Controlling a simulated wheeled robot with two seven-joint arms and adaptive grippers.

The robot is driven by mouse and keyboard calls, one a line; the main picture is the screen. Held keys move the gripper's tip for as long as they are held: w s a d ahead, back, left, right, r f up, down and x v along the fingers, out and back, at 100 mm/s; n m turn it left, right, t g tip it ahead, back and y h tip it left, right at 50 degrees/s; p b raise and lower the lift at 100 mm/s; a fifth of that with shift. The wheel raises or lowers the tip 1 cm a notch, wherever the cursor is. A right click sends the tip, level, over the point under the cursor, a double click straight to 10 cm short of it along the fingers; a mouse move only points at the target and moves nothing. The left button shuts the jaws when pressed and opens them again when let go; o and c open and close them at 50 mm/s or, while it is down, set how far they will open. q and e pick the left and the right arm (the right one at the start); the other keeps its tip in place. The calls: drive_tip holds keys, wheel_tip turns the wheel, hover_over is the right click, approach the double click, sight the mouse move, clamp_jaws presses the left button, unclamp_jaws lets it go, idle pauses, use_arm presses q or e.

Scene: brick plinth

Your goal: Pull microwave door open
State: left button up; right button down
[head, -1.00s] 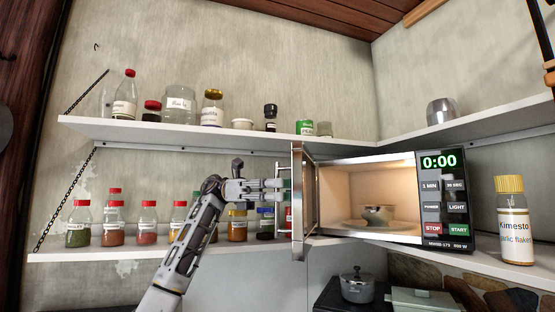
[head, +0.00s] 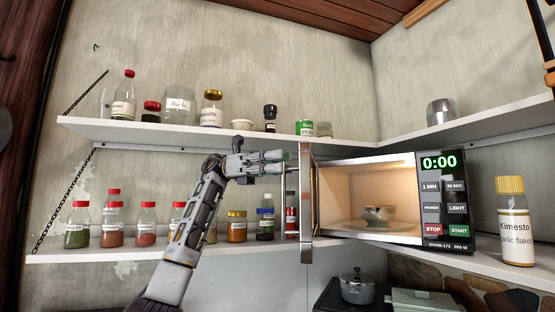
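The microwave (head: 447,240) stands on the right shelf. Its door (head: 307,215) is swung wide open at the left, seen nearly edge-on, and the lit inside shows. A small bowl (head: 378,215) sits inside on the turntable. The door's vertical bar handle (head: 291,190) is on the door's left side. My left gripper (head: 284,162) is level with the handle's upper part, just left of the door edge. Its two fingers point right and look apart, with nothing seen between them. I cannot tell whether they touch the handle. My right gripper is not in view.
Spice jars (head: 146,225) line the lower shelf behind my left arm. More jars (head: 211,108) stand on the upper shelf (head: 180,130). A tall yellow-capped jar (head: 514,222) stands right of the microwave. A pot (head: 357,287) is below it. The space before the microwave opening is clear.

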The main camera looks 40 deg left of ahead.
use_arm(q)
drive_tip(key=shift+s+r, duration=0.1)
drive_tip(key=shift+r, duration=0.45)
idle(0.4)
